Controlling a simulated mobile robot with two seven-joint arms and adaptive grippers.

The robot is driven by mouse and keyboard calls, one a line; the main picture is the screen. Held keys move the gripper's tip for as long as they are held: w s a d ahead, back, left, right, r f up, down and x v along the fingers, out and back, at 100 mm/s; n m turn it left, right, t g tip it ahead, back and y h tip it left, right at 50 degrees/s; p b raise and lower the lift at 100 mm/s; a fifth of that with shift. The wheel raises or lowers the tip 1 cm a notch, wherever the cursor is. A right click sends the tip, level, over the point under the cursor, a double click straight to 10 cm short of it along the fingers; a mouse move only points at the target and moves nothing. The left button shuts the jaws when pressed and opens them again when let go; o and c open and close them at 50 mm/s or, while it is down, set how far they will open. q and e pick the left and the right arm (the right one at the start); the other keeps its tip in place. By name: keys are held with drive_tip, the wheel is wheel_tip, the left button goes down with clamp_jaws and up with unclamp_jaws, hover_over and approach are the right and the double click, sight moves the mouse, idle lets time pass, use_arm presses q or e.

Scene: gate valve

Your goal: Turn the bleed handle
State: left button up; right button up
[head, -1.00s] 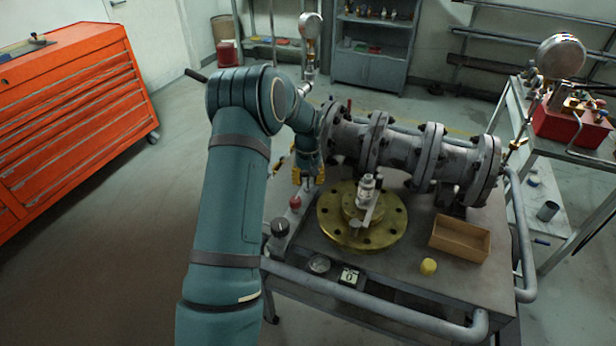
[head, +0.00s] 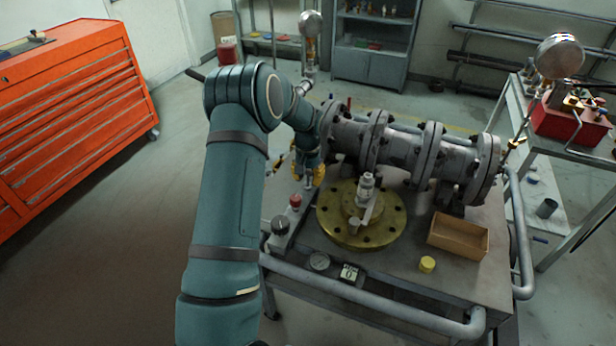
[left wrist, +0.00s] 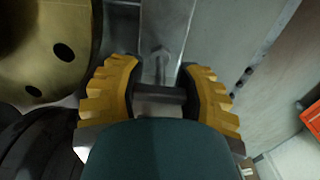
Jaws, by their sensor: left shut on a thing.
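My left gripper (head: 309,174) is at the near left end of the grey flanged pipe assembly (head: 395,150), just above the cart top. In the left wrist view, the yellow ridged fingers of my left gripper (left wrist: 160,92) are on either side of a short dark grey bar (left wrist: 160,95), which I take to be the bleed handle. The fingers are shut on it. My wrist hides the handle's base and most of the handle in the head view. My right gripper is not in view.
A brass flange (head: 345,236) with a small upright fitting sits on the cart. An open wooden box (head: 458,240) and yellow cap (head: 427,264) are at the right.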

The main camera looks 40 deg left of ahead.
use_arm(q)
drive_tip(key=shift+w+a+r, duration=0.1)
drive_tip(key=shift+w+r, duration=0.1)
drive_tip(key=shift+r, duration=0.1)
drive_tip(key=o, duration=1.3)
drive_tip(key=shift+c, duration=0.2)
drive_tip(key=shift+o, duration=0.2)
drive_tip(key=shift+s+f, duration=0.1)
wheel_tip(320, 180, up, 12)
